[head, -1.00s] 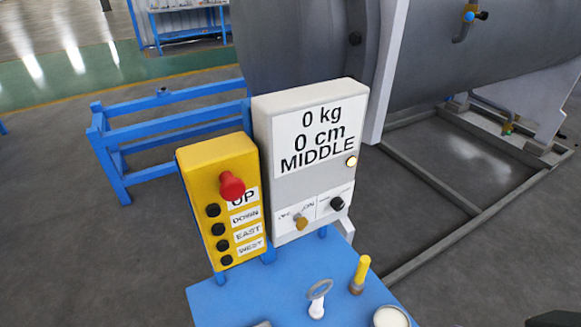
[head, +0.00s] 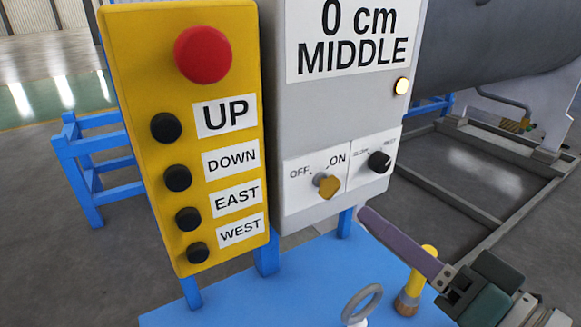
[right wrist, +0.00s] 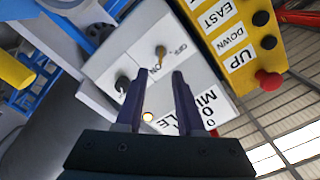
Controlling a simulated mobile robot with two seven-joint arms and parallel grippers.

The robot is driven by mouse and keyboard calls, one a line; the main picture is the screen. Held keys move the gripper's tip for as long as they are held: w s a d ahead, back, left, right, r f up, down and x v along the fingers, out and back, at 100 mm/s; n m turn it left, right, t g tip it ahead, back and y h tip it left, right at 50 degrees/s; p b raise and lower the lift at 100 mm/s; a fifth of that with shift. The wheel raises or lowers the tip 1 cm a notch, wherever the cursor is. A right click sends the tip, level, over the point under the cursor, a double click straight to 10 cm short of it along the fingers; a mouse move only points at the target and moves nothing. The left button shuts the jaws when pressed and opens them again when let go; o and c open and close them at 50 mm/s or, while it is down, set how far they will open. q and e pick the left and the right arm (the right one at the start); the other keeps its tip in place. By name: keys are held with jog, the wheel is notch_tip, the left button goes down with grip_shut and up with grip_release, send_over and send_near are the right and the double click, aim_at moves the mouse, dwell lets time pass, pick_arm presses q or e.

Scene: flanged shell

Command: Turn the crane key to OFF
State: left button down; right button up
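The crane key (head: 328,187) is a small brass-yellow key in the lower left of the grey control box (head: 283,105), under the OFF and ON labels. I cannot tell for sure which label it points to. It also shows in the right wrist view (right wrist: 160,52), ahead of the fingers. My right gripper (head: 368,216) comes in from the lower right in the head view, below and right of the key and apart from it. In the right wrist view its two fingers (right wrist: 158,78) are spread with nothing between them. My left gripper is not in view.
A black knob (head: 379,162) is right of the key, with a lit lamp (head: 401,86) above. A yellow button box (head: 140,85) with a red button (head: 203,54) stands at left. A blue table (head: 300,285) below bears a yellow-handled tool (head: 416,275) and a grey ring (head: 362,304).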

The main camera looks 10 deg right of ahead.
aim_at(336, 190)
jog(key=x, duration=0.8)
grip_shut()
dwell(0.5)
